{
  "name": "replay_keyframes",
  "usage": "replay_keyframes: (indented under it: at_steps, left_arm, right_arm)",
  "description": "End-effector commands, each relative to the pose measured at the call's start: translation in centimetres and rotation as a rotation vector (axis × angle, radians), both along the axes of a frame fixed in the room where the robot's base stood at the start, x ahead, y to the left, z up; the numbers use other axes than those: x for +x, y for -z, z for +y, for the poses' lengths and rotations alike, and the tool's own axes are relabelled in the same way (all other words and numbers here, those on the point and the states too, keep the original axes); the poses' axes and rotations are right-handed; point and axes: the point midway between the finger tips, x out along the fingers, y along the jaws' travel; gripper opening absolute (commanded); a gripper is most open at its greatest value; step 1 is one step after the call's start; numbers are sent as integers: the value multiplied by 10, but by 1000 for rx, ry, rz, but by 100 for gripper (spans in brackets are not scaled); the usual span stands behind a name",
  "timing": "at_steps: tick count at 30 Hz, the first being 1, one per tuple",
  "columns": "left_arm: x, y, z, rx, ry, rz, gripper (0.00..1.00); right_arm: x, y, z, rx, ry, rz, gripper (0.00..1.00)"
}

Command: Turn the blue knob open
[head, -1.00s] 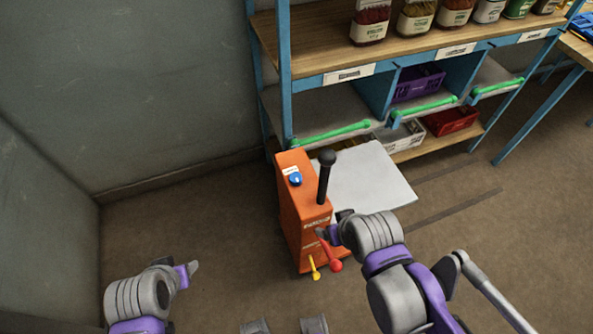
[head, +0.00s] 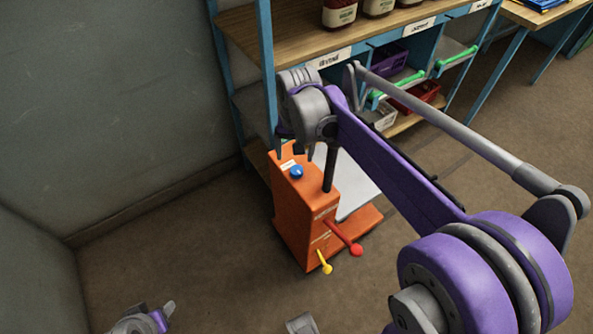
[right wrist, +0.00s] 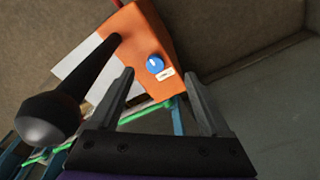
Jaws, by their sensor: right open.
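The blue knob (head: 297,172) sits on the top face of the orange machine (head: 300,222), beside a small white label. It also shows in the right wrist view (right wrist: 155,64), beyond my fingers and between their lines. My right gripper (head: 304,152) is above the machine's top, close to the knob in the head view. In the right wrist view its two fingers (right wrist: 160,92) are apart with nothing between them, and the knob is apart from them. My left gripper (head: 166,312) is low at the bottom left, far from the machine; its jaw state is unclear.
A black-handled lever (right wrist: 62,108) stands up beside the knob, close to my right gripper. A red lever (head: 352,246) and a yellow lever (head: 325,263) stick out of the machine's front. A blue-framed shelf (head: 270,85) stands behind. Floor at left is clear.

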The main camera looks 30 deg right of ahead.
Motion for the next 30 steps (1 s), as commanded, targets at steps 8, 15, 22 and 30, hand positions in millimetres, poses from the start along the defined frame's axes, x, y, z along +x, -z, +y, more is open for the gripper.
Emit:
replay_keyframes:
  at_steps: [8,15,22,30]
  left_arm:
    - [-2,13,0,0,0,5,50]
    - [-2,16,0,0,0,6,50]
    - [-3,21,0,0,0,7,50]
    - [-3,24,0,0,0,8,50]
  right_arm:
    - [41,23,-27,21,141,90,81]
    - [43,48,-29,24,153,97,81]
    - [43,92,-29,23,152,96,81]
    - [43,126,-29,23,151,96,81]
